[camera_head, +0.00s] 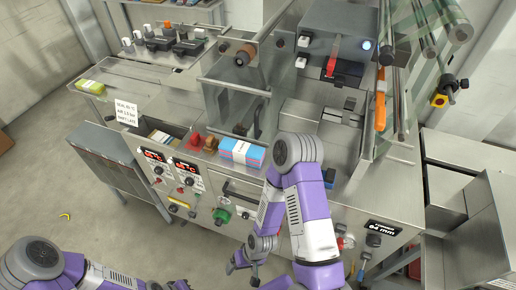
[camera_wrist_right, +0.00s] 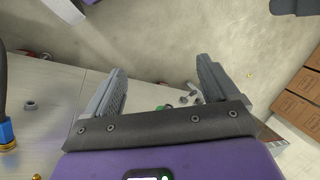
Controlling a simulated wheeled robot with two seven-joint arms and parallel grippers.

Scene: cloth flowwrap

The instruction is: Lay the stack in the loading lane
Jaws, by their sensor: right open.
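A blue-and-white stack with a pinkish edge (camera_head: 242,152) lies on the machine's front ledge, beside two reddish-brown blocks. My right arm passes just right of it. My right gripper (camera_head: 243,273) hangs low in front of the machine, below the stack and apart from it. In the right wrist view the right gripper (camera_wrist_right: 160,88) is open, with nothing held between its fingers. I cannot tell for certain which metal channel is the loading lane; the steel bed (camera_head: 302,117) behind my right arm is partly hidden. My left arm enters at the lower left; its gripper is not visible.
The machine front carries a green knob (camera_head: 222,216), red displays and a handle close to my right arm. Clear guards (camera_head: 232,92) stand behind the stack. A yellow-green pack (camera_head: 90,87) lies at the far left. Cardboard boxes (camera_wrist_right: 300,100) show in the right wrist view.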

